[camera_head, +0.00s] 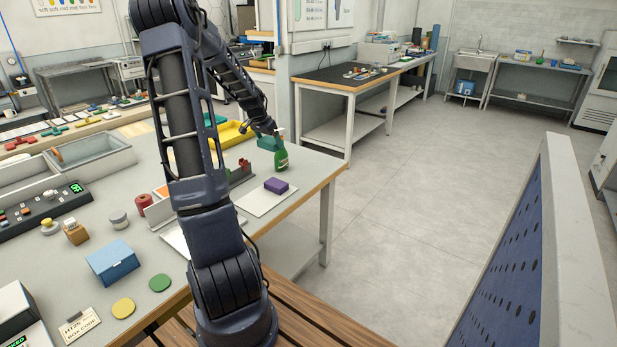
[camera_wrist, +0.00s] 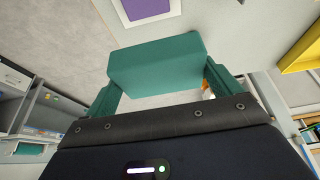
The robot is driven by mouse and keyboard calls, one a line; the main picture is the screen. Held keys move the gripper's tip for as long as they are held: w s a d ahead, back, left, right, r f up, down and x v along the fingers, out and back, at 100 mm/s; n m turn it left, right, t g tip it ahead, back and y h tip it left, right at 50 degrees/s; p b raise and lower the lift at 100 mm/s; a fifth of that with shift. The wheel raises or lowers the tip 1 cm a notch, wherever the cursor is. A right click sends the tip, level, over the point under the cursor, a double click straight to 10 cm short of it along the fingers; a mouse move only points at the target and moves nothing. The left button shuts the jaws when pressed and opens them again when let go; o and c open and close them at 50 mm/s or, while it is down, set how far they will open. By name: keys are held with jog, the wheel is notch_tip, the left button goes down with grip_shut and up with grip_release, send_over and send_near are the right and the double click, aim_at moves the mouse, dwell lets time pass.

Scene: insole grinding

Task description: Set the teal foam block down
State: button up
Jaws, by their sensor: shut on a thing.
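The teal foam block (camera_wrist: 155,64) is held between the two green fingers of my gripper (camera_wrist: 160,78) in the wrist view. In the head view the teal block (camera_head: 266,143) shows small at the far right part of the workbench (camera_head: 318,166), below my gripper (camera_head: 270,133). A purple block (camera_head: 277,186) lies on a white sheet (camera_head: 259,203) nearer to me; the purple block (camera_wrist: 148,8) also shows at the top of the wrist view.
A yellow tray (camera_head: 228,134) stands left of the teal block. A grey rack (camera_head: 241,175) with red pieces is nearer. A blue box (camera_head: 112,262) and round yellow and green discs lie at the front left.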

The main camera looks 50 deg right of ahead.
jog(key=s+d+f, duration=0.1)
jog(key=s+d, duration=0.2)
jog(key=d, duration=0.7)
jog(key=s+d+f, duration=0.1)
jog(key=s+d, duration=0.1)
jog(key=d, duration=0.8)
jog(key=f, duration=1.9)
jog(key=shift+s+f, duration=0.15)
jog(key=shift+s, duration=0.05)
jog(key=shift+f, duration=0.15)
jog(key=o, duration=0.7)
